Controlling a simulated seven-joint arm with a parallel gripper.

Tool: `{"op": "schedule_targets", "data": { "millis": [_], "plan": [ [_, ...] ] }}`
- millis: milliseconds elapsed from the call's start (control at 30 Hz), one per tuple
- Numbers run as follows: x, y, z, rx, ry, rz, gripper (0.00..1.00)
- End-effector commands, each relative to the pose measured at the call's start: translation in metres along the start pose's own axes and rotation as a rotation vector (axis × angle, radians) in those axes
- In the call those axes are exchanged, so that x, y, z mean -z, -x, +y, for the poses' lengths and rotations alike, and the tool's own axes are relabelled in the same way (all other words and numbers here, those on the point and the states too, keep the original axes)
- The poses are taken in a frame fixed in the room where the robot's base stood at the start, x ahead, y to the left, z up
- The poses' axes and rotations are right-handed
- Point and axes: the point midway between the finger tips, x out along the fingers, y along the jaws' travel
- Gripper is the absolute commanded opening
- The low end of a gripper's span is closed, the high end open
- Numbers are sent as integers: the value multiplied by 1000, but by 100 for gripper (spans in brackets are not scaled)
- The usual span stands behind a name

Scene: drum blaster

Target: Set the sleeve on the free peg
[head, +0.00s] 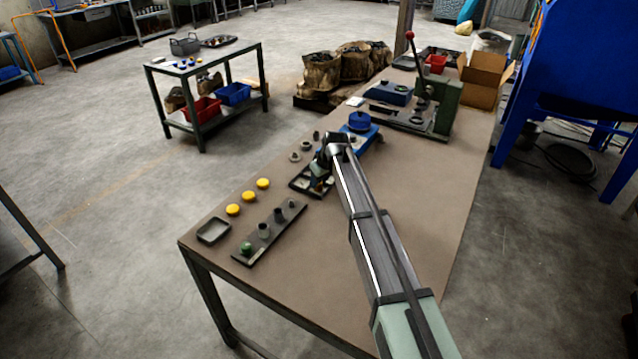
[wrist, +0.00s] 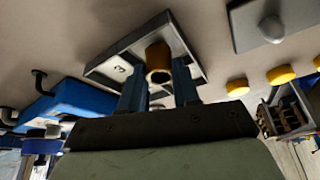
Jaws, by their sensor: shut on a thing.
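My gripper (wrist: 160,77) is shut on a bronze-coloured hollow sleeve (wrist: 158,56), which shows between the two blue fingers in the wrist view. In the head view my gripper (head: 322,168) is over a small dark-rimmed tray (head: 299,188), and the sleeve is too small to make out. A dark peg board (head: 254,247) lies left of and nearer than the gripper. It bears a green-topped piece (head: 246,248), two dark cylinders (head: 264,231) and a thinner post (head: 292,204) at its far end. In the wrist view part of the board (wrist: 245,37) shows with one rounded grey post (wrist: 272,28).
Grey rings (head: 306,146) and a blue fixture (head: 359,121) stand beyond the gripper. A green press (head: 444,105) is farther back. The bench right of the board is clear.

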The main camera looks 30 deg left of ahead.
Motion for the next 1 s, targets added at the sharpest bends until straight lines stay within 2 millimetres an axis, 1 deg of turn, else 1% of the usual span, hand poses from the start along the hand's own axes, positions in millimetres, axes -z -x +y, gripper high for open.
{"op": "schedule_targets", "data": {
  "millis": [400,533,600,667,767,800,900,1000],
  "plan": [
    [27,63,0,-1,1,2,0],
    [33,77,-1,0,1,2,0],
    [36,81,-5,2,6,1,0],
    [41,82,-14,6,15,0,0],
    [47,80,-38,17,38,-1,0],
    [49,78,-50,22,50,-2,0],
    [44,76,-82,33,79,-6,0],
    [34,75,-108,35,101,-9,0]
  ]
}}
